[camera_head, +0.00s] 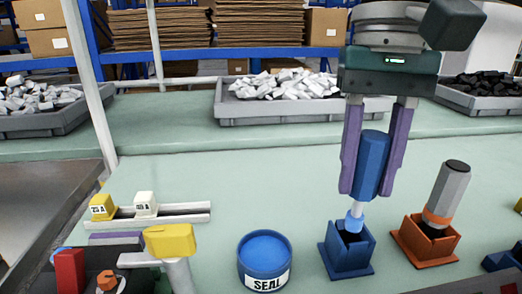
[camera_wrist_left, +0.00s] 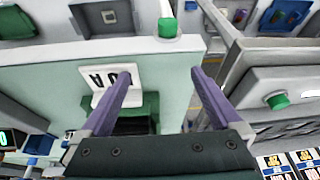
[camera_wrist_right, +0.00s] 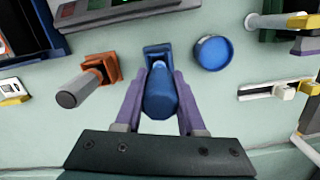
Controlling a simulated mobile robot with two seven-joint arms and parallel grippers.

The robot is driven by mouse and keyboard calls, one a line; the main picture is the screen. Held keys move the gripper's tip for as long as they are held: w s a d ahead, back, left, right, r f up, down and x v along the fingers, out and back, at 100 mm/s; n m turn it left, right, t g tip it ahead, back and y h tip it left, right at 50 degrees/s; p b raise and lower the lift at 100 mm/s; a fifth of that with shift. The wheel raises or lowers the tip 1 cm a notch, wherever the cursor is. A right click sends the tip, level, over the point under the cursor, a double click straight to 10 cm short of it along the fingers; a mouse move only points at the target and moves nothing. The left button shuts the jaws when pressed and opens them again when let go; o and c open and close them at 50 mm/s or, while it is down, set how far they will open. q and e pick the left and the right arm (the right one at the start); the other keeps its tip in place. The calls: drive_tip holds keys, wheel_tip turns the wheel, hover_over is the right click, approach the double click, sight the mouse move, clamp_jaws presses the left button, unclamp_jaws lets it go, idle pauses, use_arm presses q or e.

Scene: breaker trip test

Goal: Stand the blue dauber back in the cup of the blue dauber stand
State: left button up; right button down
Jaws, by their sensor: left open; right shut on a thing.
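The blue dauber (camera_head: 371,160) has a faceted blue body, a pale neck and a light blue tip. My right gripper (camera_head: 367,192) is shut on its body and holds it tip down, slightly tilted. The blue dauber stand (camera_head: 347,255) is a square cup on a base, right below. The tip is at the cup's mouth; I cannot tell how deep. The dauber (camera_wrist_right: 160,94) and stand (camera_wrist_right: 157,52) also line up in the right wrist view. My left gripper (camera_wrist_left: 160,74) is open and empty, near a white label plate (camera_wrist_left: 100,85).
An orange stand (camera_head: 425,242) holding a grey dauber (camera_head: 447,190) is close on the right. A blue SEAL tub (camera_head: 264,260) is close on the left. A rail (camera_head: 180,212) with small breakers lies further left. The bench behind is clear up to the grey trays (camera_head: 270,112).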

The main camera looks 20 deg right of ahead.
use_arm(q)
drive_tip(key=shift+f, duration=0.3)
use_arm(e)
drive_tip(key=shift+f, duration=0.25)
